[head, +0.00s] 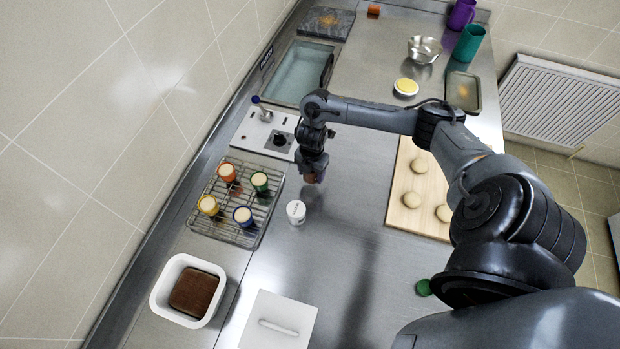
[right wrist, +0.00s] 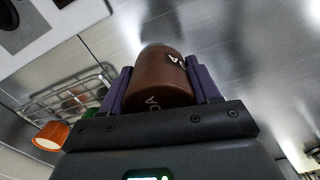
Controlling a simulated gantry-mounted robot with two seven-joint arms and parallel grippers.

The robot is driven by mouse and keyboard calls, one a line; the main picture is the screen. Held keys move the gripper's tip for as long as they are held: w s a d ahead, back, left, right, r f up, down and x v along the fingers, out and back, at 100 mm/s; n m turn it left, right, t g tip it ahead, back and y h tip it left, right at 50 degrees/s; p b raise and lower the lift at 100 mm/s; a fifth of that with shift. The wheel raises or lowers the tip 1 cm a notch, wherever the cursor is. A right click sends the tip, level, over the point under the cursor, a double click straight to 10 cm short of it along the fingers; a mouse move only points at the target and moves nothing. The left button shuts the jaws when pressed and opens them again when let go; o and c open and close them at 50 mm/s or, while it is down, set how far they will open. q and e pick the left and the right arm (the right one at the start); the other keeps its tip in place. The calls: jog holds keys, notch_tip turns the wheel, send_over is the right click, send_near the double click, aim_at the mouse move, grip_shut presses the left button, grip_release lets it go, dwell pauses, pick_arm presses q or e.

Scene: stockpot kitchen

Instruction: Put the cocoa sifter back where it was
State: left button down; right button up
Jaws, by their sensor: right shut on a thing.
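The cocoa sifter (right wrist: 158,80) is a brown cylinder with pale letters. In the right wrist view it sits between the two purple fingers of my right gripper (right wrist: 163,88), which is shut on it. In the head view my right gripper (head: 312,168) points down near the middle of the counter, and a small brown part of the sifter (head: 311,179) shows beneath it. I cannot tell whether the sifter touches the counter. A white shaker (head: 296,212) with dark marks stands just in front of it. My left gripper is not in view.
A wire rack (head: 225,236) with several coloured cups stands to the left, near a control panel with a knob (head: 279,140). A white tub (head: 189,290) of brown content and a white lidded box (head: 278,322) are nearer. A wooden board (head: 402,214) with dough rounds lies to the right.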

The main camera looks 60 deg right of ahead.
aim_at(310, 179)
jog(key=shift+w+f, duration=0.2)
jog(key=shift+w, duration=0.1)
notch_tip(310, 179, down, 4)
jog(key=shift+r, duration=0.15)
jog(key=shift+f, duration=0.2)
jog(key=o, duration=1.1)
jog(key=shift+o, duration=0.2)
